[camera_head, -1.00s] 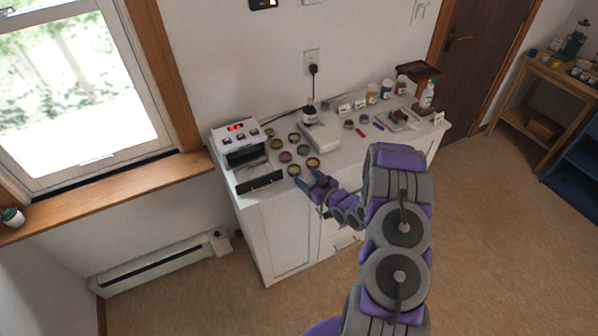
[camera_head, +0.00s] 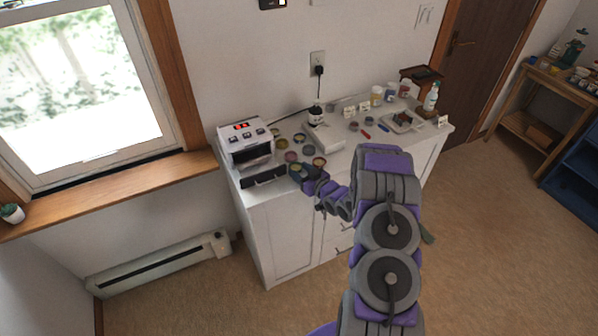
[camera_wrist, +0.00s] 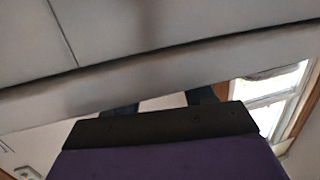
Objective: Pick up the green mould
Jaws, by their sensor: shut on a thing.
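Several small round moulds sit on the white cabinet top beside the small oven, among them an olive-green one (camera_head: 281,132), a pink one (camera_head: 290,156) and an orange one (camera_head: 319,162). My gripper (camera_head: 298,171) is at the cabinet's front edge, left of the orange mould. It is shut on the green mould (camera_head: 295,167), of which only a small greenish bit shows between the fingers.
The white oven (camera_head: 245,147) stands left of the moulds, with a dark tray front below it. A white scale (camera_head: 325,137) stands behind them. Jars, labels and a tray (camera_head: 403,122) fill the right end of the cabinet top. The floor in front is clear.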

